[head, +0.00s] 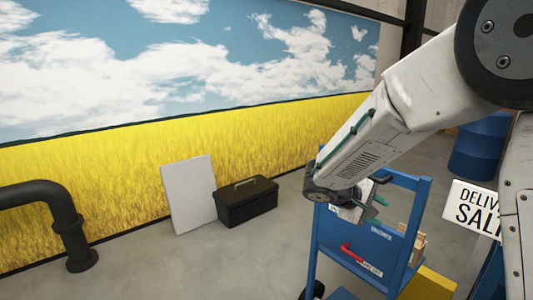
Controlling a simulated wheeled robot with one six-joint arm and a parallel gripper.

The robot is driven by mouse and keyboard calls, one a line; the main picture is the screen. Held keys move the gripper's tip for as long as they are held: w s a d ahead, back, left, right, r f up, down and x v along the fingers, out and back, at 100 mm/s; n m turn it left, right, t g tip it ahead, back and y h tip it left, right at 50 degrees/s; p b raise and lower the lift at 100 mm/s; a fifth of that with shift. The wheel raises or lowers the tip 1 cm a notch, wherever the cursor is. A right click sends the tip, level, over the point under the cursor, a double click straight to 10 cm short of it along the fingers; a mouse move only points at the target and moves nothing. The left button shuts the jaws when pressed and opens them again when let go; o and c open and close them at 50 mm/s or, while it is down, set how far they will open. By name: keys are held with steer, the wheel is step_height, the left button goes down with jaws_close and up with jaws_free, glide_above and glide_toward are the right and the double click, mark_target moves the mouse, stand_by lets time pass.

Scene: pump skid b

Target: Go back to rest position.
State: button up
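My arm reaches in from the upper right and slopes down to the left, its wrist hanging in front of a blue cart (410,225). What looks like part of my gripper (373,203), dark with teal-green pieces, shows just right of the wrist, over the cart's upper part. The wrist hides some of it, and the fingertips are too small to tell apart. I see nothing clearly held.
The cart carries a red-handled item (352,252) and labels. A black toolbox (246,202) and a white panel (188,195) stand by the mural wall. A dark pipe (68,222) rises at left. A blue drum (480,148) and a sign (474,207) are at right. Floor between is clear.

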steer(key=s+a+r+m+y, duration=0.1)
steer(key=s+r+m+y, duration=0.1)
steer(key=s, duration=0.9)
steer(key=s+a+r+m+g+y, duration=0.1)
steer(key=s+y, duration=0.4)
steer(key=s, duration=0.5)
steer(key=s+a+r+m+y, duration=0.1)
steer(key=s+r+m+y, duration=0.2)
steer(key=s, duration=0.8)
steer(key=shift+s+r+y, duration=0.35)
steer(key=shift+r+y, duration=0.1)
steer(key=shift+y, duration=0.15)
